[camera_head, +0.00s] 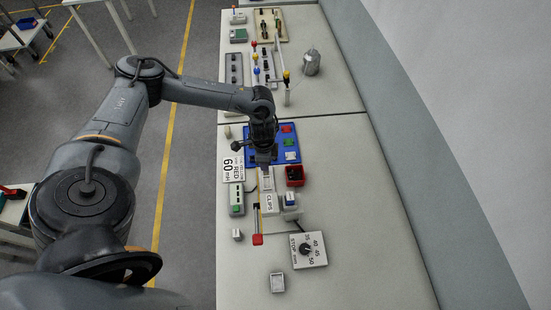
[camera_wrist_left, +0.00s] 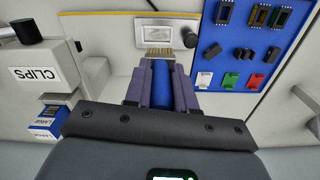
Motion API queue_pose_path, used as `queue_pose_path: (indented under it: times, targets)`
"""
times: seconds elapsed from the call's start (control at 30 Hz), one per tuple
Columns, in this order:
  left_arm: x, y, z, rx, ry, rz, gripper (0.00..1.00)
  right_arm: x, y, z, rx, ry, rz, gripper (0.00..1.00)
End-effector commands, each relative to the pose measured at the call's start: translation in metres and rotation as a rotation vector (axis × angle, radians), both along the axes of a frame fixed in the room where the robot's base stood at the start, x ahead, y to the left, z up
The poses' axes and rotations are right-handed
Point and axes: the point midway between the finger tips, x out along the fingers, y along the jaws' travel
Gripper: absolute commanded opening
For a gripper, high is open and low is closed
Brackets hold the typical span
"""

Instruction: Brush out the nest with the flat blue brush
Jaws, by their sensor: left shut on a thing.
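My left gripper (camera_head: 265,160) points down at the near edge of the blue board in the head view. In the left wrist view my left gripper (camera_wrist_left: 161,88) is shut on the flat blue brush (camera_wrist_left: 161,75). The brush's tan bristles (camera_wrist_left: 159,51) point away from the fingers. They lie at the near edge of a pale, framed rectangular plate (camera_wrist_left: 168,34), which looks like the nest. I cannot tell whether the bristles touch it. My right gripper is not in view.
A blue board (camera_head: 262,157) with chips and coloured pieces lies beside the gripper. The bench's near right is clear.

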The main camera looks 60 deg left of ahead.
Motion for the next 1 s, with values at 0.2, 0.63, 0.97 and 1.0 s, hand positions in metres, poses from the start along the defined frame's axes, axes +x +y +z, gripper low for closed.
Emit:
queue_pose_path:
  times: [0.2,0.63,0.97,1.0]
  targets:
    - [-0.001,0.0,-0.002,0.0,-0.001,0.0,0.0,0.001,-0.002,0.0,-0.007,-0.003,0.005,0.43]
    - [-0.002,0.0,0.0,0.001,0.001,0.001,0.0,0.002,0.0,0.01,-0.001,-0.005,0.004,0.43]
    - [-0.002,0.0,-0.031,0.0,0.002,0.0,0.0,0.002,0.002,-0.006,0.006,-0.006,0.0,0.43]
    - [-0.002,0.0,-0.035,0.0,0.001,0.0,0.0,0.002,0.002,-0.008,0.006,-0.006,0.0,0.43]
